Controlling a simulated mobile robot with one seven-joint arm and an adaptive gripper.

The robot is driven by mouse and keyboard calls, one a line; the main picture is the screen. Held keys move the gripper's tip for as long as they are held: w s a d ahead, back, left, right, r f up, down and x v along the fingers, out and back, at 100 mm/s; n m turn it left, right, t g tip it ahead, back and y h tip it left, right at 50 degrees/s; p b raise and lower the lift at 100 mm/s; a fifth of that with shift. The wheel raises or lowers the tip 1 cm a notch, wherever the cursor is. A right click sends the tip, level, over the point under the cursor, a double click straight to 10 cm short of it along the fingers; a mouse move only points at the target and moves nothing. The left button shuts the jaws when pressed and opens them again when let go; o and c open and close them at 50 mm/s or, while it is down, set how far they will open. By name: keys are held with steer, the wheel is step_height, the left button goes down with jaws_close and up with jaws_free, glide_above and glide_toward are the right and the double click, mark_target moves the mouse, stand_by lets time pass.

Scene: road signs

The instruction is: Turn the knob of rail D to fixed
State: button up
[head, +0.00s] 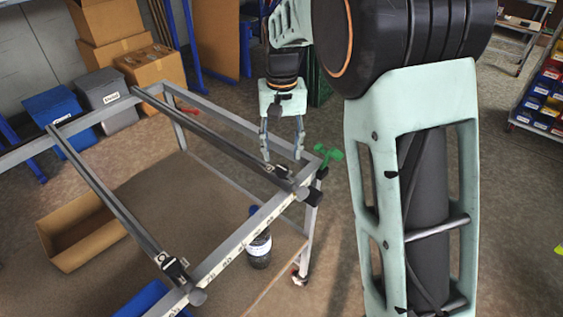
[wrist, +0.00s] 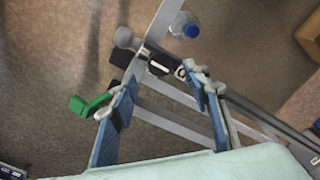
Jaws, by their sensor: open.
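Two dark rails cross the metal frame in the head view, a right one (head: 215,135) and a left one (head: 105,195). Each ends in a black clamp with a grey knob at the front bar: the right knob (head: 301,193) and the left knob (head: 197,297). The bar's labels are too small to read, so I cannot tell which rail is D. My gripper (head: 283,157) is open and empty, pointing down just above the right rail's clamp end. In the wrist view, that knob (wrist: 123,38) and black clamp (wrist: 157,62) lie beyond my open fingertips (wrist: 162,85), apparently not touched.
A green handle (head: 328,157) sticks out at the frame's right corner, close to my gripper. A bottle (head: 259,248) stands on the lower shelf. An open cardboard box (head: 60,245) is at the left. Cardboard boxes (head: 150,68) and bins (head: 105,98) stand behind.

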mark_target(282, 167)
step_height(282, 167, down, 5)
steer(key=shift+f, duration=0.15)
steer(key=c, duration=1.1)
steer(key=shift+c, duration=0.2)
